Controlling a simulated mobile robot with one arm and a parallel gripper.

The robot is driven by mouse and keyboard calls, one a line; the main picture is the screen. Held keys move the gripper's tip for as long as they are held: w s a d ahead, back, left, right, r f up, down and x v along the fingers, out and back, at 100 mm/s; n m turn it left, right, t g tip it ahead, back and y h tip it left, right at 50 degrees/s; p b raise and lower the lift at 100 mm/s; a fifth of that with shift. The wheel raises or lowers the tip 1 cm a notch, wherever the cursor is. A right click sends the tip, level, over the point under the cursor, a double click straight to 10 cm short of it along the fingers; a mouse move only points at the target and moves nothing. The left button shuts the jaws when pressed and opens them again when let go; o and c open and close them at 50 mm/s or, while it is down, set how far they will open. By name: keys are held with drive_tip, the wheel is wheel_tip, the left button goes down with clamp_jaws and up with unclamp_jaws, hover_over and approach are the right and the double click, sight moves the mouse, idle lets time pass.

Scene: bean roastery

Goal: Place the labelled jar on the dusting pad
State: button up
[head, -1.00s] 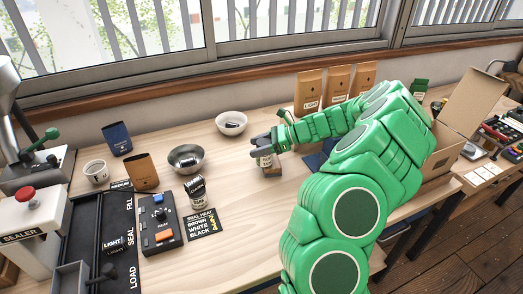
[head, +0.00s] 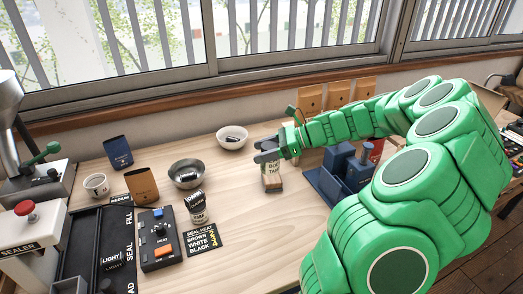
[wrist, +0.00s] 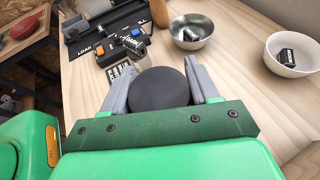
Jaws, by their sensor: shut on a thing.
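My gripper (head: 266,151) is over the middle of the table, its fingers on either side of a jar. In the wrist view the jar (wrist: 160,88) shows as a dark round lid between the two fingers. Its side and label are hidden there. I cannot tell whether this face is the jar's label or a separate sign. I cannot identify the dusting pad for sure.
A navy holder (head: 322,184) with blue blocks stands right of the gripper. A white bowl (head: 232,137) is behind.

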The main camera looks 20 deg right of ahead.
drive_tip(key=s+a+r, duration=0.1)
drive_tip(key=s+r, duration=0.2)
drive_tip(key=s, duration=0.3)
drive_tip(key=shift+w+d+f+m+t+h, duration=0.5)
drive_tip(key=shift+w+d+f+m+t, duration=0.4)
drive_tip(key=shift+w+f, duration=1.35)
drive_tip(key=shift+w+d+f+m+t+h, duration=0.6)
drive_tip(key=shift+w+d+f, duration=0.45)
drive_tip(key=shift+w+f, duration=1.2)
drive_tip(key=shift+w+d+f+m+t+h, duration=0.4)
drive_tip(key=shift+w+d+f+m+t, duration=0.5)
drive_tip(key=shift+w+f, duration=1.35)
drive_tip(key=shift+w+d+r, duration=0.1)
drive_tip(key=shift+w+r, duration=0.15)
drive_tip(key=shift+w, duration=0.1)
drive_tip(key=o, duration=1.3)
drive_tip(key=shift+r, duration=0.1)
